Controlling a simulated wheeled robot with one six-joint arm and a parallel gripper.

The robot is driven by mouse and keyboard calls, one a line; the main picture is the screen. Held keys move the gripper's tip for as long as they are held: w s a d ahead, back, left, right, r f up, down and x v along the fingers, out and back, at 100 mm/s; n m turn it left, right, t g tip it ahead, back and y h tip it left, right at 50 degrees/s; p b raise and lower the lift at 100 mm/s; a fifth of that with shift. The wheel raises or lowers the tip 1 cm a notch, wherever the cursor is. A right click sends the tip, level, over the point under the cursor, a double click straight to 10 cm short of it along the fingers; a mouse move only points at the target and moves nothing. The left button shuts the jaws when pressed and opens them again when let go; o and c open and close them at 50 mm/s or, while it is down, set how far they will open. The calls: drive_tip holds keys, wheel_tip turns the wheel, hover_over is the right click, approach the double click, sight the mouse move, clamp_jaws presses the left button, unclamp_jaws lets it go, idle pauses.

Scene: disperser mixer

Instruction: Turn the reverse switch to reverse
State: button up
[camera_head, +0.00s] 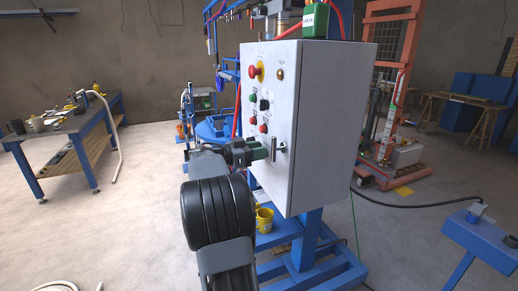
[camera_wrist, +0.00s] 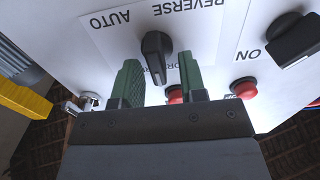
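The reverse switch (camera_wrist: 156,55) is a black knob on the white panel (camera_wrist: 235,25). In the wrist view its grip runs nearly up and down, tilted slightly. The upside-down words REVERSE and AUTO stand above it, and a partly hidden word is below it. My gripper (camera_wrist: 158,62) has two green fingers, one on each side of the knob with gaps between. I cannot tell how deep the knob sits between them. In the head view my gripper (camera_head: 264,152) is at the lower front of the control box (camera_head: 325,120). I cannot pick out the reverse switch there.
Red buttons (camera_wrist: 243,88) and another black switch (camera_wrist: 295,40) beside the word ON are close by on the panel. A red emergency button (camera_head: 253,71) is higher up. A metal handle (camera_head: 274,149) is near my gripper. A blue workbench (camera_head: 75,140) stands left.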

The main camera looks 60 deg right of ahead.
drive_tip(key=shift+s+d, duration=0.1)
drive_tip(key=shift+d, duration=0.1)
drive_tip(key=shift+c, duration=0.2)
drive_tip(key=c, duration=0.5)
